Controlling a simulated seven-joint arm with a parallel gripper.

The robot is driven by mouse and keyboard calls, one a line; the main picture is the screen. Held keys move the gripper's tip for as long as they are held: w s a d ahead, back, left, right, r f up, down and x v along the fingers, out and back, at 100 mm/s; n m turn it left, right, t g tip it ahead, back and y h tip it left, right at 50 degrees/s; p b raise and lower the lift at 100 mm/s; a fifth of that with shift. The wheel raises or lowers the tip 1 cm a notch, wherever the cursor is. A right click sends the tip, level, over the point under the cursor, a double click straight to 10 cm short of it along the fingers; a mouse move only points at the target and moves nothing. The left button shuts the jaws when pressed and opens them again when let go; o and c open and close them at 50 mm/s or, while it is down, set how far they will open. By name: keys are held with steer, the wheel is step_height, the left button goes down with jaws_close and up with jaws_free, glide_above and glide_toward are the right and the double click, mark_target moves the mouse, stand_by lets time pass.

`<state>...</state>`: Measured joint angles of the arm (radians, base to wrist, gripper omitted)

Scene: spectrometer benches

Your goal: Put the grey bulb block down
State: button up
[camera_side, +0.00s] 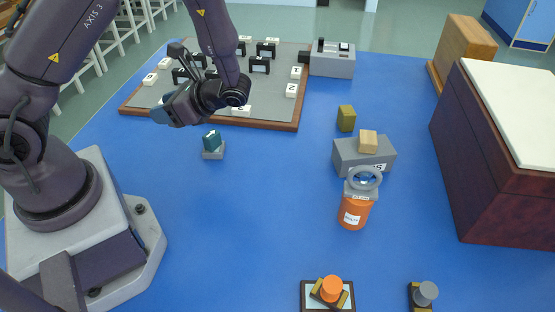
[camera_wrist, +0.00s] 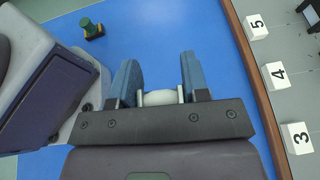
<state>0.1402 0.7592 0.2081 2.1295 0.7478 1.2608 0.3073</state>
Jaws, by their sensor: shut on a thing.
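My gripper (camera_side: 165,112) is in the air near the front left of the board, its fingers toward the left of the side view. In the wrist view its two blue fingers (camera_wrist: 158,72) stand apart, with a pale rounded piece (camera_wrist: 161,97) between them, close to the palm. I take this to be the grey bulb block, held in the jaws; most of its body is hidden. The side view does not show it clearly. Blue table shows past the fingertips, and nothing is seen touching the held piece from below.
The wood-edged board (camera_side: 270,122) with numbered labels lies behind my gripper. A teal block on a grey base (camera_side: 213,146) stands nearby. A green knob (camera_wrist: 92,28) stands beyond the fingers. A grey block (camera_side: 350,158) and orange jar (camera_side: 354,216) stand right.

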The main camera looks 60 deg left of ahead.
steer(key=s+d+f+n+g+h, duration=0.1)
steer(key=s+d+n+h, duration=0.3)
steer(key=n+h, duration=0.5)
steer(key=s+d+f+n+g+h, duration=0.1)
steer(key=s+d+f+n+h, duration=0.15)
steer(key=d+n+h, duration=0.55)
steer(key=n+t+h, duration=0.6)
steer(key=n+t, duration=0.9)
steer(key=t, duration=0.1)
glide_above(284, 164)
steer(key=f, duration=0.6)
steer(key=shift+s, duration=0.3)
steer(key=shift+w+f, duration=0.35)
steer(key=shift+f, duration=1.5)
